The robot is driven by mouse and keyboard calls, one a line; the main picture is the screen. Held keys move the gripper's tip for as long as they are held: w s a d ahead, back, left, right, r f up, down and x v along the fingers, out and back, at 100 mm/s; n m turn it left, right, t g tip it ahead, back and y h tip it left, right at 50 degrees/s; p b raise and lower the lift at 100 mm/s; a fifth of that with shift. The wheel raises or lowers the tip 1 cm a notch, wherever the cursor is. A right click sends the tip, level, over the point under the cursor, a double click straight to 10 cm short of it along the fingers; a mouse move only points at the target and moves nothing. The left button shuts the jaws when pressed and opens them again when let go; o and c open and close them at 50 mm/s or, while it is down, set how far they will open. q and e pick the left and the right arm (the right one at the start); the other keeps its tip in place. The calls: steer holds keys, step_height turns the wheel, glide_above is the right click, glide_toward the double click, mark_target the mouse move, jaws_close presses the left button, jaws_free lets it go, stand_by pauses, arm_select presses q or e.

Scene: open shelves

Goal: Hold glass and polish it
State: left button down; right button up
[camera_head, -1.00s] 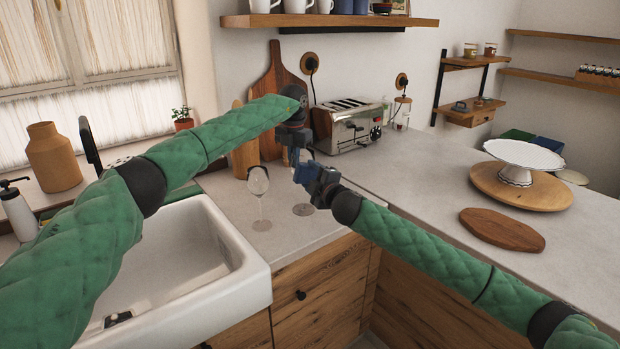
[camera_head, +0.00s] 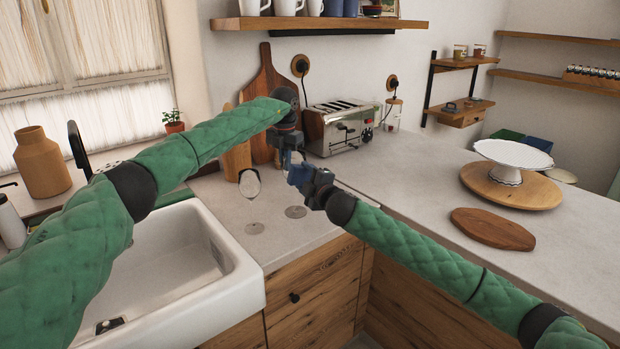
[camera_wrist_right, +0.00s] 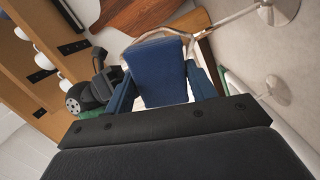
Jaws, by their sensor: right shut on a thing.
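A second round glass foot (camera_head: 296,212) shows on the counter below my right gripper (camera_head: 302,178); that glass's bowl is hard to make out. In the right wrist view, my right gripper (camera_wrist_right: 162,88) is shut on a blue block-like pad (camera_wrist_right: 162,72). A clear glass outline and stem (camera_wrist_right: 240,18) show just beyond the pad; whether they touch is unclear. My left gripper (camera_head: 288,155) is close above the right one, its fingers too small to read.
A white sink (camera_head: 240,270) lies at the left. A toaster (camera_head: 340,127) and wooden boards (camera_head: 262,85) stand behind my grippers. A shelf (camera_head: 320,26) hangs above.

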steer(key=shift+s+a, duration=0.3)
steer(key=shift+a, duration=0.35)
arm_select(q)
steer(key=shift+d, duration=0.1)
arm_select(e)
steer(key=v, duration=0.6)
steer(key=shift+s+d, duration=0.1)
stand_by(0.3)
steer(key=v, duration=0.2)
steer(key=shift+s+d, duration=0.15)
steer(key=shift+s, duration=0.15)
stand_by(0.3)
arm_select(q)
steer(key=c, duration=1.5)
jaws_free()
steer(key=shift+c, duration=0.2)
